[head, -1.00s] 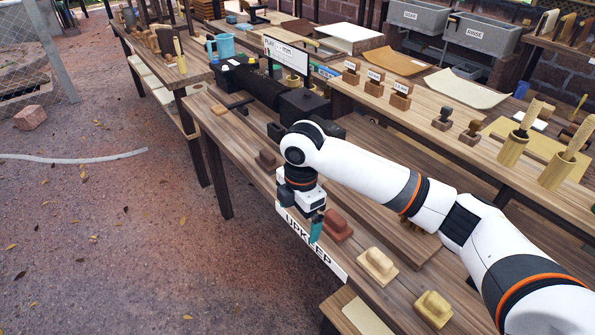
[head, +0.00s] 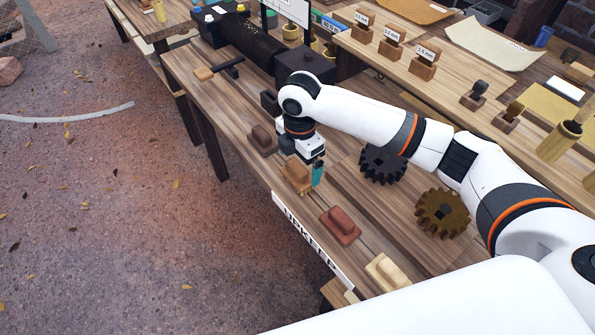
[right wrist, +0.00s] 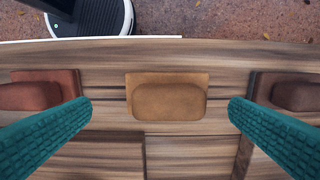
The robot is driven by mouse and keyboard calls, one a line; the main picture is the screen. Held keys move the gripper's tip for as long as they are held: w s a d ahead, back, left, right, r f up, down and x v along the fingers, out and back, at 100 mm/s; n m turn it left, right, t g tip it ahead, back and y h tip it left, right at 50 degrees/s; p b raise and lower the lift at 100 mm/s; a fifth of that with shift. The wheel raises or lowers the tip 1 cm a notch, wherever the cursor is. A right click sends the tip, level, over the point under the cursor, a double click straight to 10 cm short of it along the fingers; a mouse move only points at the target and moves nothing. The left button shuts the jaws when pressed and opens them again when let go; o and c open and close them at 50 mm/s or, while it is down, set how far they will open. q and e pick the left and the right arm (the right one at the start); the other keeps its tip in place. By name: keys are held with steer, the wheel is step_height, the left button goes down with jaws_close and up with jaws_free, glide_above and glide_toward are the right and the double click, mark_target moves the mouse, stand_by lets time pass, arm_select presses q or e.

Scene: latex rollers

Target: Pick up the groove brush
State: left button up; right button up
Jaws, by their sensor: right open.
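A row of low blocks with rounded grips lies along the front edge of the bench: dark brown (head: 262,140), orange-brown (head: 296,178), red-brown (head: 340,226) and cream (head: 385,271). No label shows which one is the groove brush. My right gripper (head: 317,176) is at the orange-brown block in the head view. In the right wrist view its teal fingers (right wrist: 160,108) are wide open and empty. The orange-brown block (right wrist: 168,98) sits centred between them, not touched. The red-brown block (right wrist: 35,93) and dark brown block (right wrist: 290,94) lie beyond either finger. My left gripper is not in view.
An UPKEEP sign (head: 307,243) runs along the bench's front edge. A black-handled tool (head: 221,70) and a black box (head: 303,72) are farther left. A raised shelf (head: 430,95) stands behind.

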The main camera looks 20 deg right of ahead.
mark_target(297, 166)
steer(key=shift+w+f, duration=0.1)
steer(key=shift+f, duration=0.4)
steer(key=shift+w+f, duration=0.15)
steer(key=shift+f, duration=0.15)
step_height(297, 166, down, 4)
steer(key=shift+a+f+p, duration=0.15)
steer(key=shift+p, duration=0.3)
steer(key=shift+w+f, duration=0.1)
steer(key=shift+f, duration=0.15)
steer(key=shift+c, duration=0.6)
steer(key=c, duration=0.8)
step_height(297, 166, up, 10)
steer(key=shift+r+b, duration=0.1)
steer(key=shift+b, duration=0.35)
steer(key=o, duration=0.5)
steer(key=c, duration=0.4)
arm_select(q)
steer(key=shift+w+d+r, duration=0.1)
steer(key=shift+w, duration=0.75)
